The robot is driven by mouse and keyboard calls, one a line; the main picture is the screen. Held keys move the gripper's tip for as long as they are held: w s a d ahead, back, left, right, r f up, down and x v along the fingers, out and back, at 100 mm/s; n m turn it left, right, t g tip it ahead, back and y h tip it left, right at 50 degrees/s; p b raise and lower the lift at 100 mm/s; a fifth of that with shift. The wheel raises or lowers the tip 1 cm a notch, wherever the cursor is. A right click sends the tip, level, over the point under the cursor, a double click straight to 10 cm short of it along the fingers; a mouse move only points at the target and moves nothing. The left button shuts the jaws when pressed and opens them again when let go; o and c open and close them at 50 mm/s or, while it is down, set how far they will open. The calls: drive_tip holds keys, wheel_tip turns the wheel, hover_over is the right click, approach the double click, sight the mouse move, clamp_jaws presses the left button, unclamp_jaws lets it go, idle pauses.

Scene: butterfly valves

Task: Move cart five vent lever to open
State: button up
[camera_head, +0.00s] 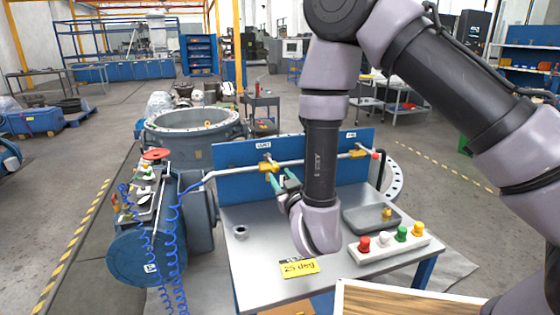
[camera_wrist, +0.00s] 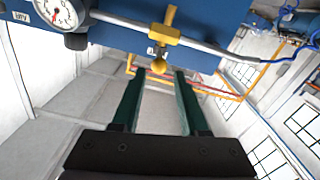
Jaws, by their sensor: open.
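The blue-backed cart (camera_head: 230,155) carries a pale pipe with a yellow valve (camera_head: 268,166) at left and another yellow valve (camera_head: 358,153) at right. A small white label sits above each; I cannot read them surely. My gripper (camera_head: 280,182) is at the left valve, its green fingers open. The lever is partly hidden in the head view.
A yellow "25 deg" tag (camera_head: 299,267) lies at the tabletop's front. A button box (camera_head: 390,243) and a grey tray (camera_head: 371,218) are at right. A blue motor unit (camera_head: 150,240) with coiled hoses stands left. A gauge (camera_wrist: 58,12) hangs by the pipe.

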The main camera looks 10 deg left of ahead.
sight(269, 158)
drive_tip(key=x, duration=1)
drive_tip(key=shift+w, duration=0.2)
drive_tip(key=shift+c, duration=0.2)
clamp_jaws()
idle(0.9)
